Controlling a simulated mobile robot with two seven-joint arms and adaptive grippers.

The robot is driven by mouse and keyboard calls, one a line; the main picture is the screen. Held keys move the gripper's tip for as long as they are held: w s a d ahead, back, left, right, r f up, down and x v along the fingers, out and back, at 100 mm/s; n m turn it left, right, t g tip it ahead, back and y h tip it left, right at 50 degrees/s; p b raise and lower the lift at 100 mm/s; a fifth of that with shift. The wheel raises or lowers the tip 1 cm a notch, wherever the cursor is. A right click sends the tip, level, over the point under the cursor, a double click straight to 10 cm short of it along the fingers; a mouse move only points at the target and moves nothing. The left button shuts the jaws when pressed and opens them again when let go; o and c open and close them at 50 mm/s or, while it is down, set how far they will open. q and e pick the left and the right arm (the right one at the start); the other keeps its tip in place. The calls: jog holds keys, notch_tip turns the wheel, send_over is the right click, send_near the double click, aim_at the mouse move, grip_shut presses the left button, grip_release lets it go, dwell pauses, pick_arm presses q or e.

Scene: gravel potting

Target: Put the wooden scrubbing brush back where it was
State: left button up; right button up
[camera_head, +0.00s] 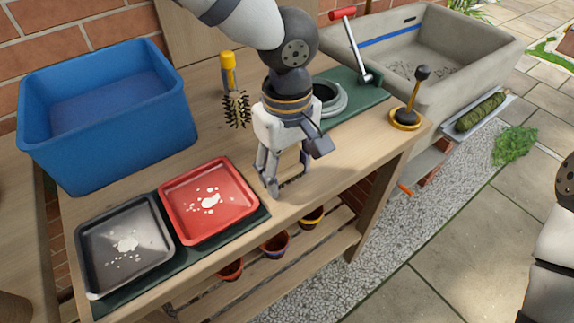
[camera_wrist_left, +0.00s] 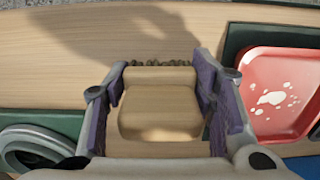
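The wooden scrubbing brush (camera_wrist_left: 160,103) shows in the left wrist view as a pale wooden block between the two fingers, with a row of brown bristles along its far edge. My left gripper (camera_head: 287,182) is shut on it, with a finger against each side. In the head view the gripper points down over the front part of the wooden bench, right of the red tray; the brush is hard to make out there against the similar wood. My right gripper is not in view; only part of my right arm shows at the right edge.
The red tray (camera_head: 182,213) and black tray (camera_head: 83,245) hold white residue. A blue bin (camera_head: 110,150) stands at the back left. A yellow-handled bottle brush (camera_head: 228,75) is behind the gripper. A green mat, a plunger-like tool (camera_head: 405,118) and a stone sink (camera_head: 480,60) are right.

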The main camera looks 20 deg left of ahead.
aim_at(287, 152)
pick_arm(q)
jog(key=o, duration=0.4)
notch_tip(287, 152, up, 12)
jog(key=shift+r+p, duration=0.2)
jog(key=shift+p, duration=0.25)
jog(key=shift+f, duration=0.1)
